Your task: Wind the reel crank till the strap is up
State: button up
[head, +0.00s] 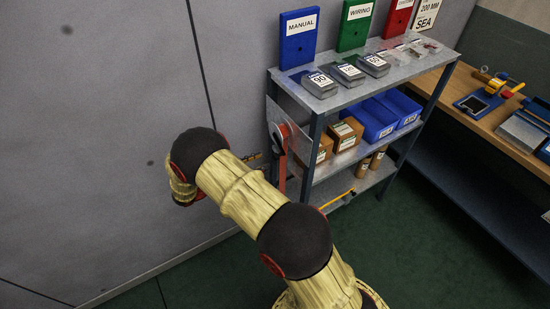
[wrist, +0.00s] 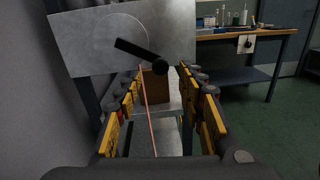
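The reel (head: 280,132) is mounted on a metal plate at the left end of the shelf unit, and a red-orange strap (head: 283,165) hangs from it in the head view. In the wrist view the plate (wrist: 85,40) fills the upper left, with the round reel (wrist: 118,28) on it. The black crank (wrist: 138,50) slants down right to a dark round knob (wrist: 159,68). The strap (wrist: 148,115) hangs as a thin line between my fingers. My gripper (wrist: 160,78) is open, with the knob just beyond its fingertips. In the head view my arm hides most of it.
The shelf (head: 348,92) holds labelled grey boxes, upright binders, blue bins (head: 370,120) and brown cartons (head: 346,133). A wooden workbench (head: 500,125) with tools stands to the right. The grey wall is close on the left. Green floor is open in front.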

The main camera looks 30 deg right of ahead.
aim_at(275, 157)
jog(key=d, duration=0.6)
jog(key=shift+d+b, duration=0.3)
jog(key=shift+d, duration=0.1)
jog(key=shift+c, duration=0.7)
jog(key=c, duration=0.7)
grip_shut()
